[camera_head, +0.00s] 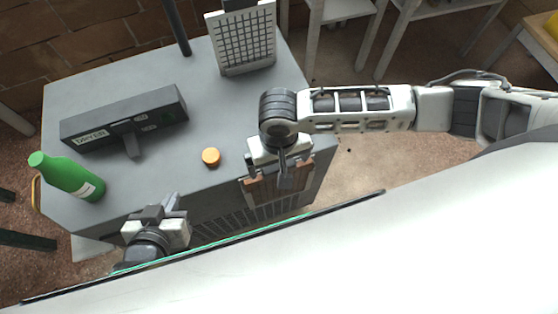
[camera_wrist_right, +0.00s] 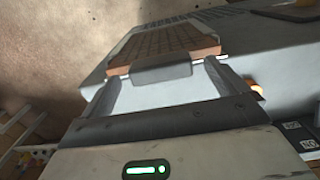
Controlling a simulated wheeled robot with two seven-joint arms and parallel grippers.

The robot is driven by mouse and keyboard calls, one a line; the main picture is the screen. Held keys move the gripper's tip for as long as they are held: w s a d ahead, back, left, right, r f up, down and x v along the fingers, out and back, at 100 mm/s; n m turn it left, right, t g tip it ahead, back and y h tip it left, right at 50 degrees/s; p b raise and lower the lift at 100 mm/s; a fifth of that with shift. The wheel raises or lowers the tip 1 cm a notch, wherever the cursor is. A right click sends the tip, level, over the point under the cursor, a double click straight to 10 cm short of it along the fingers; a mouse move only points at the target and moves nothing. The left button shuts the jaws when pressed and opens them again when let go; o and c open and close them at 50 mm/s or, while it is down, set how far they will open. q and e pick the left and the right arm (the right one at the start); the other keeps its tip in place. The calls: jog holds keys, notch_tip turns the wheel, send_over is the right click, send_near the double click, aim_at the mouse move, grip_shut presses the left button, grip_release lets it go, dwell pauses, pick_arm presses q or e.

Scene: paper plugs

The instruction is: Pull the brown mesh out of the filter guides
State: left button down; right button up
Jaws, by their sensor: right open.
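The brown mesh (camera_head: 275,188) is a framed grid at the front of the grey cabinet, below the top's right front corner. In the right wrist view the brown mesh (camera_wrist_right: 170,42) has a brown edge with a grey tab (camera_wrist_right: 162,68) in its middle. My right gripper (camera_wrist_right: 162,82) is open, its two fingers spread on either side of the tab, no grip visible. In the head view my right gripper (camera_head: 283,165) hangs over the mesh and hides part of it. My left gripper (camera_head: 165,206) is at the cabinet's front left edge, apart from the mesh; its finger gap is unclear.
On the grey cabinet top (camera_head: 225,115) stand a green bottle (camera_head: 68,177), a dark labelled dryer box (camera_head: 125,118), an orange knob (camera_head: 211,156) and a white grid panel (camera_head: 242,40). A grey grille (camera_head: 235,220) lies left of the mesh. The top's middle is clear.

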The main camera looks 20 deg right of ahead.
jog(key=shift+f, duration=0.45)
jog(key=c, duration=1.2)
